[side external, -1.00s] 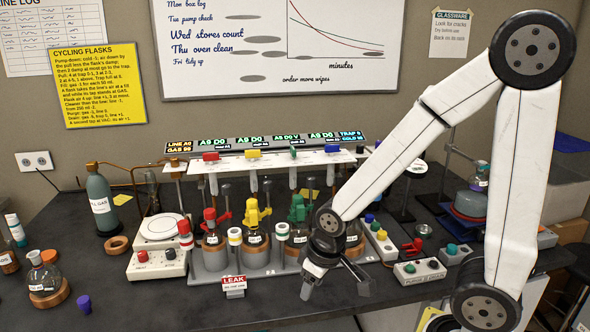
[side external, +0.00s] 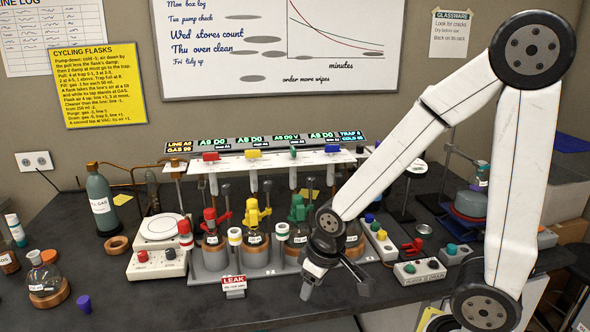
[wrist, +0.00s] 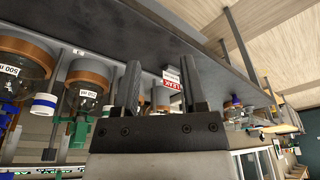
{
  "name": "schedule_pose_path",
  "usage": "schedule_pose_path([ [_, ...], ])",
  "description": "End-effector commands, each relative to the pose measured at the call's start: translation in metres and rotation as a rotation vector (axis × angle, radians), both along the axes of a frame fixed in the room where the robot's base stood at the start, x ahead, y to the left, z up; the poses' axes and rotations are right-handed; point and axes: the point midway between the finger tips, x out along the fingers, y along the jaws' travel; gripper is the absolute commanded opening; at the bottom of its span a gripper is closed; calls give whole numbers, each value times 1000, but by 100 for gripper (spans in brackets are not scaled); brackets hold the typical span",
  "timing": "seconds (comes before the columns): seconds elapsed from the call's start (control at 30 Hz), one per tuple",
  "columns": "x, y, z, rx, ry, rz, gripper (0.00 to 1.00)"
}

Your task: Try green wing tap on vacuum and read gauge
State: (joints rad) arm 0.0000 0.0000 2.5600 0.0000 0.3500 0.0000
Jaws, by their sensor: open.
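The green wing tap (side external: 294,154) is on the white manifold rail (side external: 272,163), third from left, between the yellow tap (side external: 252,154) and the blue tap (side external: 332,149). It looks narrower from here than the red tap (side external: 210,156). The gauge display (side external: 285,139) above the rail shows small glowing text; over the green tap it seems to read A9 D0 V. A green clamp (side external: 297,208) is on the flask line below. My gripper (side external: 336,289) is open and empty, low at the bench's front edge, well away from the tap. Its fingers also show in the wrist view (wrist: 162,88).
Several flasks with coloured clamps stand between my gripper and the rail. A LEAK sign (side external: 234,285) stands at the front, left of my gripper. Button boxes (side external: 419,272) are to the right. A grey-green gas bottle (side external: 100,199) stands at left.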

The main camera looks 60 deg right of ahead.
Motion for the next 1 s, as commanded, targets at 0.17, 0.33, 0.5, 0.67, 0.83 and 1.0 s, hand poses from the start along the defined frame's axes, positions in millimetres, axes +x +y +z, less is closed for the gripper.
schedule_pose_path([
  [0.17,5,-2,2,0,-2,-7,54],
  [0.33,25,-9,10,0,-10,-40,54],
  [0.5,63,-26,28,-1,-23,-106,54],
  [0.67,104,-51,49,-5,-39,-183,54],
  [0.83,143,-82,73,-9,-56,-271,54],
  [1.0,175,-117,98,-17,-72,-359,54],
])
